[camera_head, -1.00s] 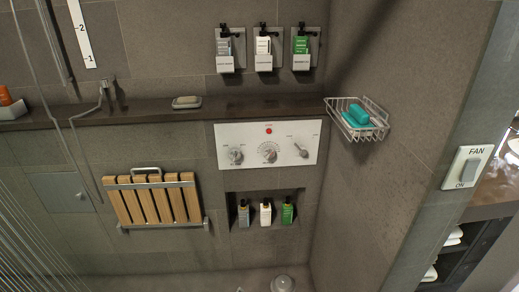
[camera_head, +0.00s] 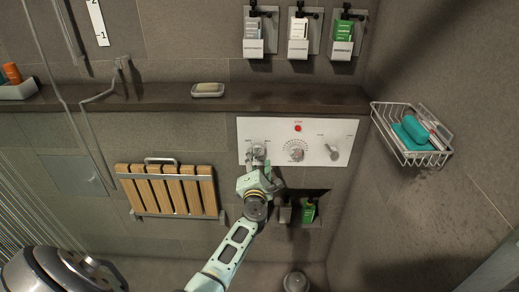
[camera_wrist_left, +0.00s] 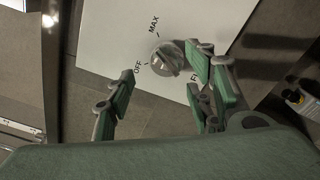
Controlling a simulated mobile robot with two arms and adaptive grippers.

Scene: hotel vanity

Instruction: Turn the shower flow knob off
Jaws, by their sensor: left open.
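A white control panel (camera_head: 325,155) on the tiled wall carries a left knob (camera_head: 256,149), a middle dial (camera_head: 296,150) and a right lever knob (camera_head: 332,150). My left gripper (camera_head: 260,163) is at the left knob and partly covers it. In the left wrist view, a round metal knob (camera_wrist_left: 168,58) stands on the panel (camera_wrist_left: 115,40) among the printed words OFF, MAX and a partly hidden "FU". The open fingers of my left gripper (camera_wrist_left: 160,64) lie on either side of it in the picture; I cannot tell whether they touch it. My right gripper is not in view.
A dark ledge (camera_head: 160,97) with a soap dish (camera_head: 208,90) runs above the panel. A wire basket (camera_head: 411,153) juts out at right. A folded wooden seat (camera_head: 167,190) is at left. Bottles (camera_head: 308,210) stand in a niche below. Dispensers (camera_head: 299,35) hang above.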

